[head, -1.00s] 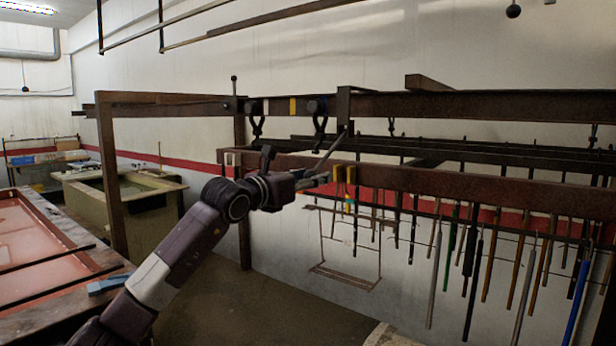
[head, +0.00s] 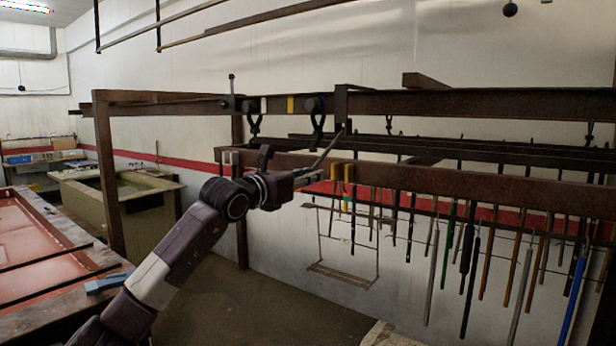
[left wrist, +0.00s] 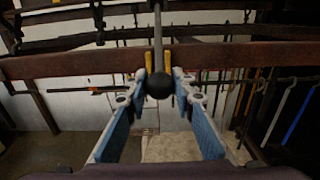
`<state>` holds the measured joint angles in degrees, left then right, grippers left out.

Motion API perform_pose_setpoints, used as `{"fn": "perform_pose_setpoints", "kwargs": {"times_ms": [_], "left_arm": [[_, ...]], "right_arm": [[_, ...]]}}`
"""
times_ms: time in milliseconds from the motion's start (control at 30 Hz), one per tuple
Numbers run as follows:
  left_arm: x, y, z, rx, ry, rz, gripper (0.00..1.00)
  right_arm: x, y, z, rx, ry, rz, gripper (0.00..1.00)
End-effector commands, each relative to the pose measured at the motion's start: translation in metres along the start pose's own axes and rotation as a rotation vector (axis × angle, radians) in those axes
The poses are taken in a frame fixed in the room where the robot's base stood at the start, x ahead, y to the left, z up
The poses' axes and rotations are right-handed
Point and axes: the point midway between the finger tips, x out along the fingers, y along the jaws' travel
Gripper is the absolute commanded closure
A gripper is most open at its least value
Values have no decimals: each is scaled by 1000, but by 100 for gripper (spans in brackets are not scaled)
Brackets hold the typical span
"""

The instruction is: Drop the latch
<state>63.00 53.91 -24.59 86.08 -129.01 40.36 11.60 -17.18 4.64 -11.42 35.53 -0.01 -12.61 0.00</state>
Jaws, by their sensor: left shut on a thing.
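The latch appears to be a slanted grey rod (head: 327,150) running down from the upper rack rail in the head view. In the left wrist view the rod (left wrist: 158,40) ends in a black ball (left wrist: 159,86). My left gripper (head: 306,178) is at the rod's lower end, in front of the lower brown rail. In the left wrist view its blue-padded fingers (left wrist: 159,92) converge on either side of the ball, shut on it. The rod's upper end, by a dark post, is too small to make out. My right gripper is not in view.
The upper brown rail (head: 430,104) and lower brown rail (head: 480,189) run across the right. Many coloured rods (head: 473,270) hang below. An upright ball-topped rod (head: 232,90) stands at left. A red-topped bench (head: 45,245) is at lower left.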

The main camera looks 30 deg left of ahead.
Motion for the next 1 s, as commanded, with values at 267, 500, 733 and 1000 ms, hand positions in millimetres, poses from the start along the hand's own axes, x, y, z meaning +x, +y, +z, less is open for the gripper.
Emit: {"fn": "perform_pose_setpoints", "kwargs": {"times_ms": [267,500,733,1000], "left_arm": [[18,-1,-29,-3,8,-1,90],[26,0,-36,-1,8,0,90],[43,-1,-52,-3,8,-1,90],[55,-1,-62,0,8,0,90]], "right_arm": [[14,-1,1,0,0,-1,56],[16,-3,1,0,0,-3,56],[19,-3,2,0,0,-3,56],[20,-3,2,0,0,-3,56]]}}
